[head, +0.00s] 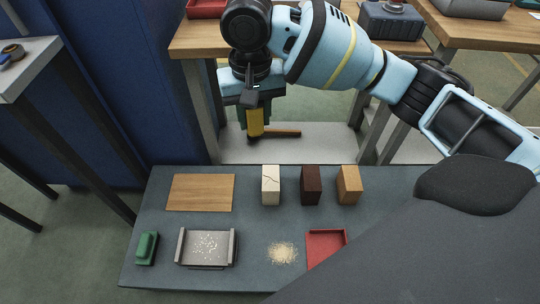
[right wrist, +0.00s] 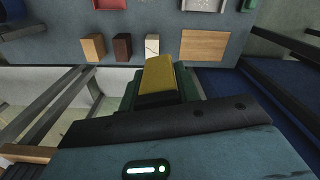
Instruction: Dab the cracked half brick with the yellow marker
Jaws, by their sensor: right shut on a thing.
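The cracked half brick (head: 271,185) is cream with a thin dark crack line and stands upright on the grey table. It also shows in the right wrist view (right wrist: 152,47), just beyond the marker's end. My right gripper (head: 254,112) is shut on the yellow marker (head: 255,124), which points down beyond the table's far edge. The marker is behind the brick and apart from it. In the right wrist view the marker (right wrist: 160,75) sits between the green fingers. My left gripper is not in view.
A dark brown brick (head: 311,185) and a tan brick (head: 348,185) stand right of the cracked one. A wooden board (head: 201,192) lies left. Nearer are a green block (head: 147,248), a speckled metal tray (head: 180,247), a sandy pile (head: 282,253) and a red tray (head: 325,237).

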